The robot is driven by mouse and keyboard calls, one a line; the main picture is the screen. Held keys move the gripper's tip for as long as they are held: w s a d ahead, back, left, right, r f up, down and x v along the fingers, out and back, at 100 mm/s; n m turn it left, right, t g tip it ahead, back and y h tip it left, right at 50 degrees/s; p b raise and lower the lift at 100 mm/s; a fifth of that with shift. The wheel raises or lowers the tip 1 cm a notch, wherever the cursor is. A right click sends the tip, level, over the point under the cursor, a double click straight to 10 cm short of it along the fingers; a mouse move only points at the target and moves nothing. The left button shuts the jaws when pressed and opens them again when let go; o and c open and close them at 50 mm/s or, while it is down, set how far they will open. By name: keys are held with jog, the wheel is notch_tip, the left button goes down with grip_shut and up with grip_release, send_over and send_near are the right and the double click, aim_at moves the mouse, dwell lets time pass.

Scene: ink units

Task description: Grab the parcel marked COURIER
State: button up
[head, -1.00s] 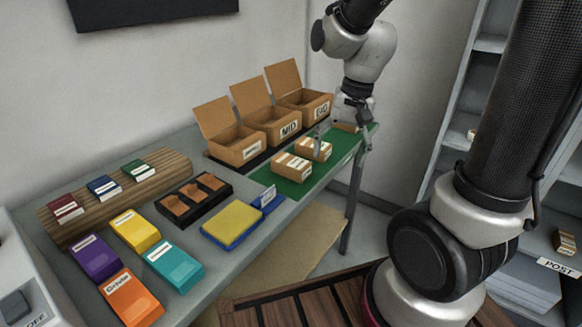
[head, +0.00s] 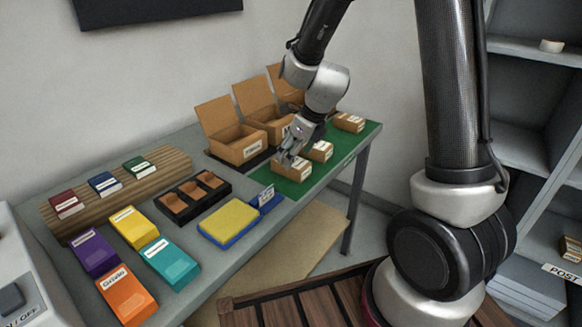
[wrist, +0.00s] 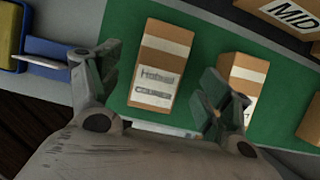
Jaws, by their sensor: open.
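A small brown parcel (wrist: 165,55) with pale bands and a printed white label lies on the green mat (wrist: 207,55) between my gripper's fingers in the wrist view. The label's print is blurred; its lower line may read COURIER. My gripper (wrist: 158,84) is open, with one finger on each side of this parcel and gaps visible. In the head view my gripper (head: 290,157) is right at the front-left parcel (head: 288,170) and partly hides it. A second parcel (head: 321,152) lies just right of it, and a third parcel (head: 349,122) is farther back. Their labels are unreadable.
Open cardboard boxes (head: 237,151) stand behind the mat, one marked MID (wrist: 292,14). My arm hides part of them. A blue holder with a yellow pad (head: 229,221) sits left of the mat. A second parcel (wrist: 244,85) lies close beside my right-hand finger.

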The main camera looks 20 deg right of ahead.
jog(key=shift+x, duration=2.1)
jog(key=shift+s+d+f, duration=0.1)
jog(key=shift+f, duration=0.2)
jog(key=shift+c, duration=0.4)
jog(key=c, duration=1.2)
